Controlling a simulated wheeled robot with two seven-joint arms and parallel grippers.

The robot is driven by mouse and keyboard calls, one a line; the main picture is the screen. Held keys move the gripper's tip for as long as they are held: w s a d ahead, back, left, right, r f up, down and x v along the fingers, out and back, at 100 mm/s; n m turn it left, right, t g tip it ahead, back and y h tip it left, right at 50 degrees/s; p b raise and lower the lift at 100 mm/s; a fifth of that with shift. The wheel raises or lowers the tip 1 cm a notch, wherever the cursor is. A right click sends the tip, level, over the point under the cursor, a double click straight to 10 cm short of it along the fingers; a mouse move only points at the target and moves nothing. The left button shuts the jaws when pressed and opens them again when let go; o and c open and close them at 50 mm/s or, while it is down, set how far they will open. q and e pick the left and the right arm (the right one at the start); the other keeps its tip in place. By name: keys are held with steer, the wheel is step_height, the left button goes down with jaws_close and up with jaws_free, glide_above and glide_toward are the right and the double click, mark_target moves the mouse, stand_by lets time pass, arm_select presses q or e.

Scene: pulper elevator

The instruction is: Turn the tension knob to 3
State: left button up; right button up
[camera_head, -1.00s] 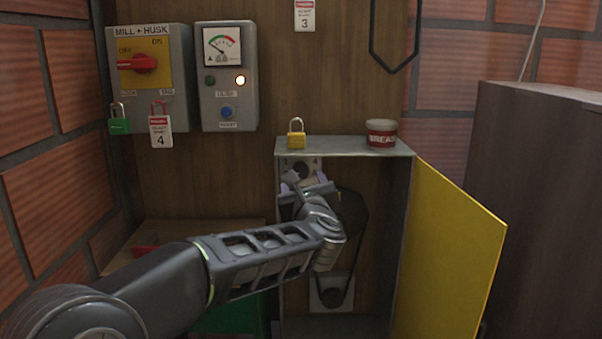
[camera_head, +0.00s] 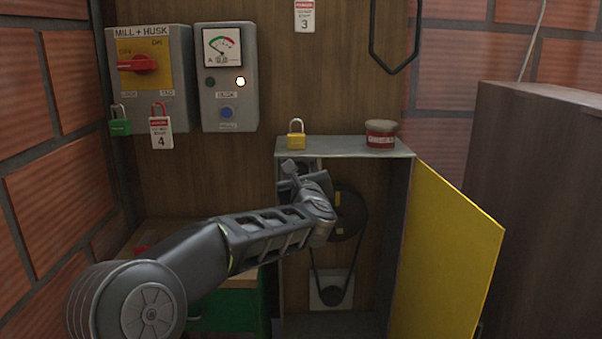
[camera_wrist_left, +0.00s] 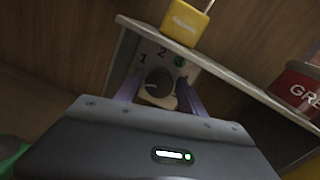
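The tension knob (camera_wrist_left: 160,82) is dark and round, with a pale mark, on a light plate inside the open cabinet. A gap seems to show between fingers and knob; contact cannot be told. In the head view my left gripper (camera_head: 291,176) is at the cabinet's upper left and hides the knob. My right gripper is out of view.
The cabinet top (camera_head: 345,146) carries a yellow padlock (camera_head: 296,136) and a grease tin (camera_head: 381,134). The yellow door (camera_head: 446,260) stands open to the right. A belt runs round pulleys right of my wrist, down to the lower pulley (camera_head: 332,292). A switch box (camera_head: 150,75) hangs at left.

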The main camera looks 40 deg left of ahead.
arm_select(q)
jaws_close()
